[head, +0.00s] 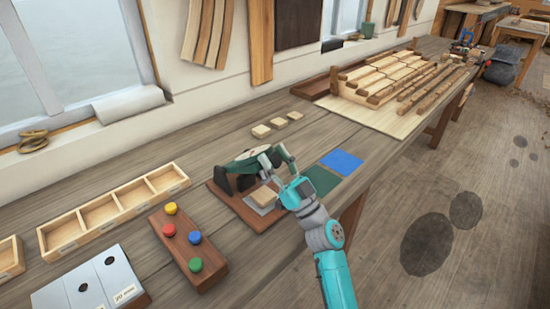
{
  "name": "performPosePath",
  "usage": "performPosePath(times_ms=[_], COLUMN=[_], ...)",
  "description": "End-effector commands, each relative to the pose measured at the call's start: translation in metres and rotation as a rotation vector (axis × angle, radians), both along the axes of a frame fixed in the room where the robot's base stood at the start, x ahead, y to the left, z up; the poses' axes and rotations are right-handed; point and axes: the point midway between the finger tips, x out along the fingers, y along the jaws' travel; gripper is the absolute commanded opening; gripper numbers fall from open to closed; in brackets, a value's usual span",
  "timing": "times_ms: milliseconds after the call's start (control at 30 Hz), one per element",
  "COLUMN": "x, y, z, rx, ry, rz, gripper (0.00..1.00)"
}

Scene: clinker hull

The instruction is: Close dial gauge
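The dial gauge (224,184) is a dark green and black device on a brown wooden base (256,222) on the bench. A pale wooden block (264,195) sits on a grey plate at the front of that base. My gripper (272,153) is over the right side of the gauge, its fingers apart with a gap between them. The fingers overlap the gauge's upper part in this view, so I cannot tell whether they touch it. The gauge's dial and joint are partly hidden and small.
A block with coloured knobs (182,251) and a wooden compartment tray (98,213) stand left. Green (322,181) and blue (342,162) squares lie right. Small wooden pieces (278,123) lie behind. Stacked wood strips (385,80) are at the back right.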

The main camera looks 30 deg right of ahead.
Motion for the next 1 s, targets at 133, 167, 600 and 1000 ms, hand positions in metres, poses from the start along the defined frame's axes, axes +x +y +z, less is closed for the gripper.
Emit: performPosePath(times_ms=[133, 167, 600, 1000], x=[0.000, 0.000, -0.024, -0.055], y=[0.000, 0.000, -0.008, -0.018], z=[0.000, 0.001, -0.021, -0.047], rx=[0.000, 0.000, 0.000, 0.001], ry=[-0.001, -0.001, 0.001, 0.000], rz=[0.001, 0.001, -0.001, -0.001], gripper=[0.62, 0.62, 0.62, 0.62])
